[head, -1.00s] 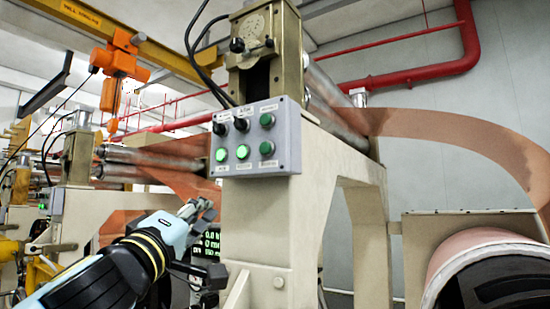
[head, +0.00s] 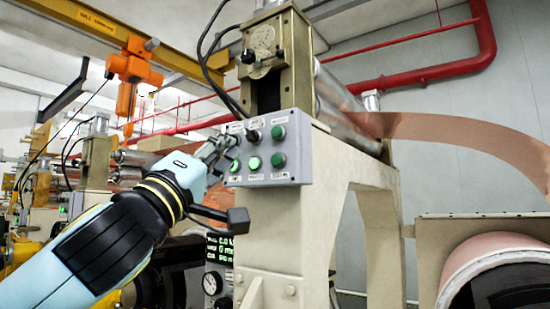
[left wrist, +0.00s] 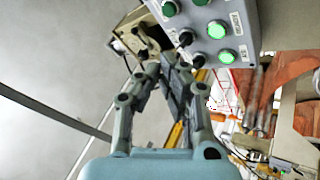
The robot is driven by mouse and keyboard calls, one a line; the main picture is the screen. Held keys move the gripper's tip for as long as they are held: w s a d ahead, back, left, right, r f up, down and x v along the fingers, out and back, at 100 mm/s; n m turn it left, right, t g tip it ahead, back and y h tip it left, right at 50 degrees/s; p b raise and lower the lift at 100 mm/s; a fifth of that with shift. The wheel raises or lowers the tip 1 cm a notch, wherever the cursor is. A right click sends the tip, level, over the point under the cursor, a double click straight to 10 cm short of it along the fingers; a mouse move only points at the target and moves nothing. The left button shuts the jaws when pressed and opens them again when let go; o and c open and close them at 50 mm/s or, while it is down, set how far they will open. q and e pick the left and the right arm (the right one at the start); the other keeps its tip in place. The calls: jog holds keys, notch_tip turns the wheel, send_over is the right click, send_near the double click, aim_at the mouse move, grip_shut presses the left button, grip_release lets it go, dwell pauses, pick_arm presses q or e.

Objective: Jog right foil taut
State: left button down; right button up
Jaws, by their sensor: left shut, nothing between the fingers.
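The grey control box (head: 262,180) is on the front of the cream machine stand. It carries green push buttons, two of them lit, and a black selector knob (head: 253,136). My left gripper (head: 224,144) is shut and empty at the box's upper left corner, covering part of it. In the left wrist view its fingers (left wrist: 172,72) are together just below the box's knobs; contact cannot be told. The copper foil (head: 455,132) leaves the rollers (head: 345,112) and bends in a loose arc down towards the coil (head: 492,250) at the right. My right gripper is out of view.
A dark readout panel (head: 219,249) with green digits and a gauge is below the box. Black cables loop above the box. An orange hoist (head: 133,75) hangs at the back left. Red pipe (head: 425,75) runs along the wall.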

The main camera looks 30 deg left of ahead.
aim_at(277, 160)
pick_arm(q)
jog(key=w+p, duration=0.1)
jog(key=w, duration=0.1)
jog(key=w+p, duration=0.1)
jog(key=w, duration=0.2)
jog(key=w+p, duration=0.2)
jog(key=w, duration=0.1)
jog(key=shift+w+d, duration=0.1)
jog(key=shift+d, duration=0.25)
dwell(0.9)
jog(key=shift+w, duration=0.1)
jog(key=shift+w, duration=0.35)
jog(key=shift+w, duration=0.1)
dwell(0.4)
